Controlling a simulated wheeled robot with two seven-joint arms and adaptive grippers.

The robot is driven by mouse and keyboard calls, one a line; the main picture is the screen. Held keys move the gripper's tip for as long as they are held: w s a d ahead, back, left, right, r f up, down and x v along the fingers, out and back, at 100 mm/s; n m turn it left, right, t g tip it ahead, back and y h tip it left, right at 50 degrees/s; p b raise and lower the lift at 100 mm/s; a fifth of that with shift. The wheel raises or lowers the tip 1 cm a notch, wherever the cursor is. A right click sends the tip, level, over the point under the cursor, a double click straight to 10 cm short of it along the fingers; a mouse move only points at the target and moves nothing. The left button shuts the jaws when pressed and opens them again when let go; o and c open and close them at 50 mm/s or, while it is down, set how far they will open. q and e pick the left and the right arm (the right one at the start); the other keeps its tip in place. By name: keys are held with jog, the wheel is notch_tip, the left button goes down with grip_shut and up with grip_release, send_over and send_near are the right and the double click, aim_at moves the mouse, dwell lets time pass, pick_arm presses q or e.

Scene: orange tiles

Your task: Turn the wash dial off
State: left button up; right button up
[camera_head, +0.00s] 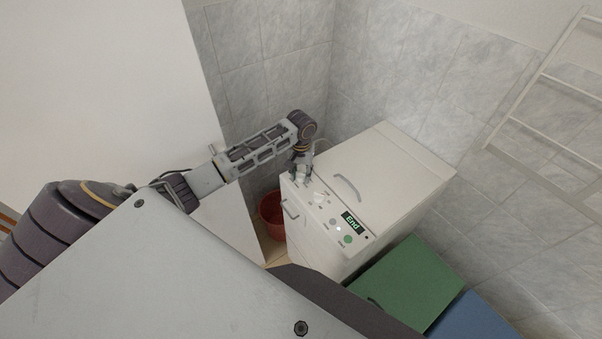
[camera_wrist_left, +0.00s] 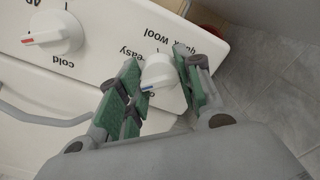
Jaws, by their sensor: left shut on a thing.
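The white washing machine (camera_head: 395,165) stands in the tiled corner, and its sloped panel has a lit display (camera_head: 352,222) reading "End". The wash dial (camera_wrist_left: 158,74) is a white knob with a blue mark. Labels such as "easy" and "Wool" are printed around it. My left gripper (camera_head: 302,172) reaches the panel's far left end. In the left wrist view, its green-padded fingers (camera_wrist_left: 158,80) are shut around the dial, one on each side. The fingers and wrist hide some of the labels. My right gripper is in neither view.
A second white dial (camera_wrist_left: 52,34) with a red mark and "cold" labels sits beside the wash dial. A red bucket (camera_head: 271,214) is on the floor left of the machine. Green (camera_head: 408,283) and blue (camera_head: 474,318) boxes stand at the right front. A white rack (camera_head: 545,78) hangs on the wall.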

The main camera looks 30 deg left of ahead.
pick_arm(q)
jog(key=shift+n, duration=0.3)
jog(key=n, duration=0.9)
dwell(0.4)
jog(key=o, duration=1)
jog(key=shift+o, duration=0.2)
jog(key=shift+r, duration=0.1)
